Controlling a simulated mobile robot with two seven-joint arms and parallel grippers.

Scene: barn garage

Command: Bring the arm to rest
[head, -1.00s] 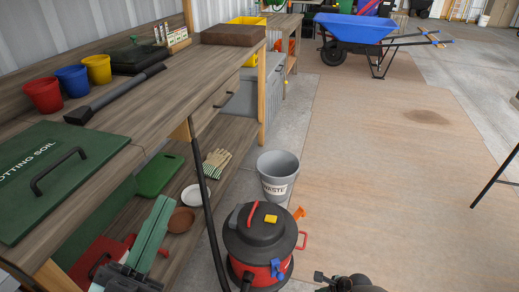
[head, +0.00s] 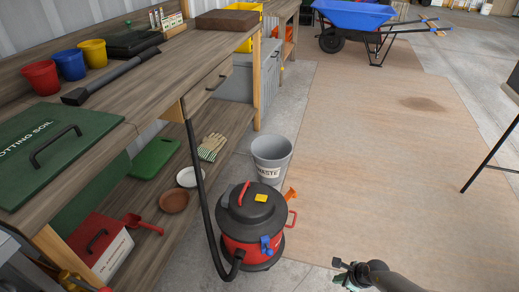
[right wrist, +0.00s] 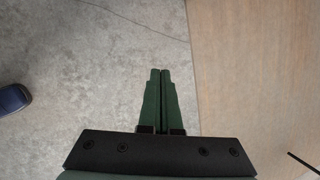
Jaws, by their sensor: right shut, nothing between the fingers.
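My right gripper (head: 345,273) is low at the bottom of the head view, right of the vacuum and above the floor, touching nothing there. In the right wrist view its two green fingers (right wrist: 160,95) lie together with nothing between them. Bare concrete is below them. My left gripper is not in the head view.
A red and black vacuum (head: 254,222) with a hose stands beside the wooden workbench (head: 150,95). A grey waste bin (head: 271,158) is behind it. A red and white box (head: 100,243) is on the lower shelf. A blue wheelbarrow (head: 352,15) stands far back. The brown mat (head: 390,150) is largely clear.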

